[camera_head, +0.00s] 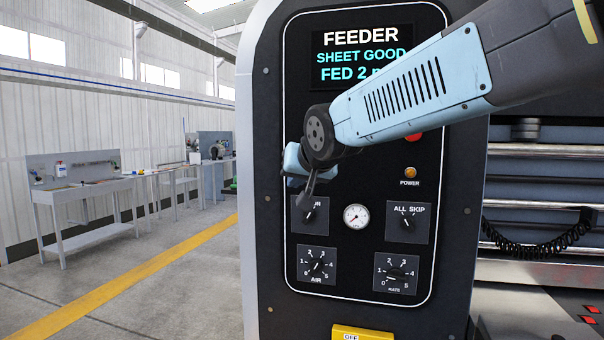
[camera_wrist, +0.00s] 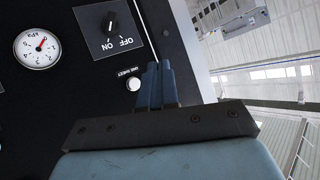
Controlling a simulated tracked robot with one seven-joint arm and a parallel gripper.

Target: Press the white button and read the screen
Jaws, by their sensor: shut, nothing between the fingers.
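The white button (camera_wrist: 133,84) sits on the black panel in the wrist view, under a small label that seems to read "ONE SHEET". My gripper (camera_wrist: 158,66) is shut and empty, its fingertips just right of the button in that picture; I cannot tell if they touch the panel. In the head view my gripper (camera_head: 308,192) is in front of the panel, and I cannot see the button there. The screen (camera_head: 345,58) reads "FEEDER", "SHEET GOOD" and "FED 2", with the end of the last line hidden behind my arm.
The panel also has a pressure gauge (camera_head: 356,216), an "ALL SKIP" knob (camera_head: 407,222), an "AIR" dial (camera_head: 317,265), a "RATE" dial (camera_head: 396,273) and an amber power lamp (camera_head: 410,172). A red part (camera_head: 414,136) shows below my arm. Open floor lies left.

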